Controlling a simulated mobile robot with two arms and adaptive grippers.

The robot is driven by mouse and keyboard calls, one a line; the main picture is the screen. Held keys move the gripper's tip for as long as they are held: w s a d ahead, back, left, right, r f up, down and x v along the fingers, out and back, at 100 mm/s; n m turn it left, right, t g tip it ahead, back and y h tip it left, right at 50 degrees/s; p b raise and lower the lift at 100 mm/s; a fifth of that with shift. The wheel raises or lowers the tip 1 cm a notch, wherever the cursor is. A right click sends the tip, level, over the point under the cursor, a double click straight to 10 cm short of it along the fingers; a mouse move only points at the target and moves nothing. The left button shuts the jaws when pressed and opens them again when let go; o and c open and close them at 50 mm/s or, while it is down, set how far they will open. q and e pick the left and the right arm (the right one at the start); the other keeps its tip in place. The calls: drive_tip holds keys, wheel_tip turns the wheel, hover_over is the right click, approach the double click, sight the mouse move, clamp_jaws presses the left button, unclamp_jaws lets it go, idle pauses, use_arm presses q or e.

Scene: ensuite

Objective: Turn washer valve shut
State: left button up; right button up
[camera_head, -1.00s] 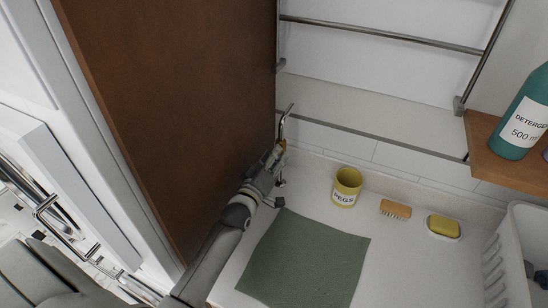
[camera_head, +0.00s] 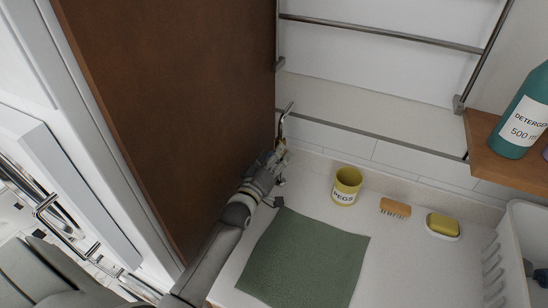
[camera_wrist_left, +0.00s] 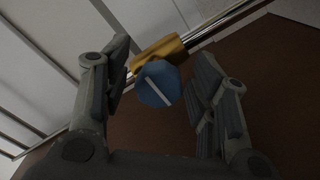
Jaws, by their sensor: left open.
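The washer valve has a blue knob (camera_wrist_left: 158,84) with a white line across its face, on a brass body (camera_wrist_left: 158,54) fitted to a chrome pipe (camera_wrist_left: 225,22). In the left wrist view the white line runs roughly crosswise to the pipe. My left gripper (camera_wrist_left: 163,88) is open, with one finger on each side of the knob and visible gaps between. In the head view my left gripper (camera_head: 273,160) is at the pipe's upright end beside the brown panel, and hides most of the valve. My right gripper is not in view.
The brown panel (camera_head: 170,110) stands close left of my left arm. On the counter are a green mat (camera_head: 305,260), a yellow pegs cup (camera_head: 347,187), a brush (camera_head: 395,208) and soap on a dish (camera_head: 443,226). A detergent bottle (camera_head: 522,115) stands on a wooden shelf at right.

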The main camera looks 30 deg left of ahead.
use_arm(q)
drive_tip(key=s, duration=1.2)
drive_tip(key=shift+d, duration=0.35)
